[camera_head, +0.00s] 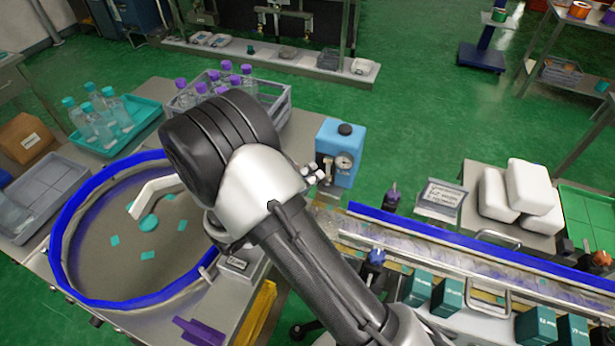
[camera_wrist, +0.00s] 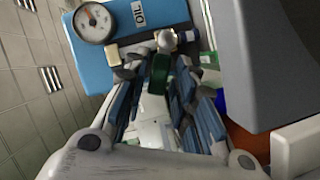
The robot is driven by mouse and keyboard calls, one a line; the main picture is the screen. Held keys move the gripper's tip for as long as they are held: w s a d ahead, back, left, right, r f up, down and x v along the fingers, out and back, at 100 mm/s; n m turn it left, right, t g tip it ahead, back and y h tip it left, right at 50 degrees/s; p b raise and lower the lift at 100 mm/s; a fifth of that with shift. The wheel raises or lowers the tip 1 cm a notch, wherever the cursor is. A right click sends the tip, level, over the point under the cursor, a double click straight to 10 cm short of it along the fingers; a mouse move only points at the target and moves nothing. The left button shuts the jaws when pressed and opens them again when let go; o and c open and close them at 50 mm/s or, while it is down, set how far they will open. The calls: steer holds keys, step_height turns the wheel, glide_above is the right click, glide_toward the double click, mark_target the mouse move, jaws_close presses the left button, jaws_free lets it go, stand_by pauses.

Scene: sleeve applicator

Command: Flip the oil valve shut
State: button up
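The blue oil box (camera_head: 341,138) stands behind the conveyor's left end, with a black cap on top and a round gauge (camera_head: 344,162) on its front. In the wrist view the box (camera_wrist: 96,62) carries an OIL label and the gauge (camera_wrist: 92,23). The oil valve (camera_wrist: 168,42) shows as metal and brass fittings with a pale knob beside the gauge. My gripper (camera_head: 313,173) is just left of the box front. In the wrist view my gripper (camera_wrist: 164,82) has its fingers spread near the valve. A dark green piece shows between them; I cannot tell whether it belongs to the valve.
A blue-rimmed round bowl (camera_head: 58,262) holding teal pieces is at left, under my arm. A grey crate of purple-capped bottles (camera_head: 272,112) stands behind it. The conveyor (camera_head: 440,252) runs right, with teal boxes (camera_head: 448,298) along its front. White bundles (camera_head: 533,187) lie at right.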

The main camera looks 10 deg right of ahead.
steer(key=shift+r, duration=0.1)
step_height(320, 180, up, 9)
steer(key=shift+w+r, duration=0.1)
steer(key=shift+r, duration=0.35)
